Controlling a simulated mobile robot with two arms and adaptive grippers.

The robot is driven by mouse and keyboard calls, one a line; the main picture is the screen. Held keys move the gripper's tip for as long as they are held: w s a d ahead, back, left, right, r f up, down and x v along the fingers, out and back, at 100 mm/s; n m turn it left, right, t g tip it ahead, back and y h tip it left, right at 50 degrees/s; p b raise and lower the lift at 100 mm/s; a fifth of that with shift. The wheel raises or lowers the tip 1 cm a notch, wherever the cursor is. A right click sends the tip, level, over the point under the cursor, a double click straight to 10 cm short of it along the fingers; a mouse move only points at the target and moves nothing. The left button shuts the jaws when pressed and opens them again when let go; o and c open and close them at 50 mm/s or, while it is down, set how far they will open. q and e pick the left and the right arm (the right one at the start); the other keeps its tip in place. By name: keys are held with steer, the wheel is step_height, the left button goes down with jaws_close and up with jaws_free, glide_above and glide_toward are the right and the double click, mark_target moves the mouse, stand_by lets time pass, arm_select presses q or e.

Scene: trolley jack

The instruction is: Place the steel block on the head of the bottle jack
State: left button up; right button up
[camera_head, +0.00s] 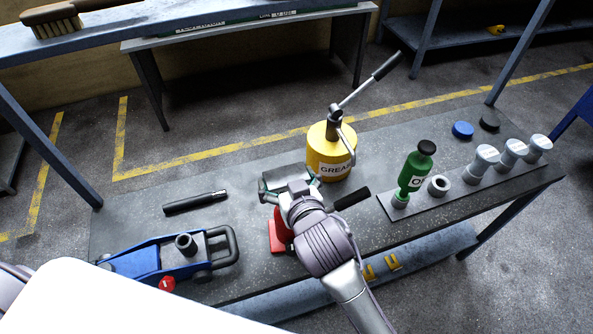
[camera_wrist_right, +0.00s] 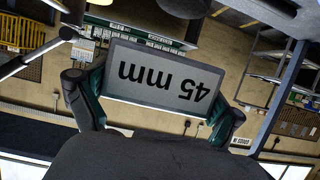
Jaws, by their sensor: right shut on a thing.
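My right gripper (camera_head: 291,188) is shut on the steel block (camera_head: 284,176), a grey slab above the middle of the bench. In the right wrist view the block (camera_wrist_right: 170,75) spans between the two fingers and its face reads "45 mm", upside down. The red bottle jack (camera_head: 277,238) stands on the bench just below the gripper in the picture. Its head is hidden behind my gripper and wrist, so I cannot tell the gap between block and jack. My left gripper is not in view.
A yellow grease can (camera_head: 330,155) with a pump stands right behind the gripper. A blue trolley jack (camera_head: 150,262) and a black handle (camera_head: 195,203) lie left. A black bar (camera_head: 352,198), green bottle (camera_head: 415,170) and tray of several fittings (camera_head: 455,190) are right.

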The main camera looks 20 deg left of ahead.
mark_target(286, 189)
steer(key=shift+f+p, duration=0.35)
steer(key=shift+f, duration=1.25)
steer(key=o, duration=1.5)
steer(key=shift+f, duration=0.45)
steer(key=shift+c, duration=0.2)
steer(key=shift+s+d, duration=0.1)
steer(key=shift+s, duration=0.05)
steer(key=shift+r, duration=0.2)
steer(key=shift+s+d, duration=0.15)
steer(key=shift+s, duration=0.1)
steer(key=b+v, duration=0.1)
steer(key=v, duration=1)
steer(key=shift+r+b, duration=0.15)
steer(key=shift+b, duration=0.25)
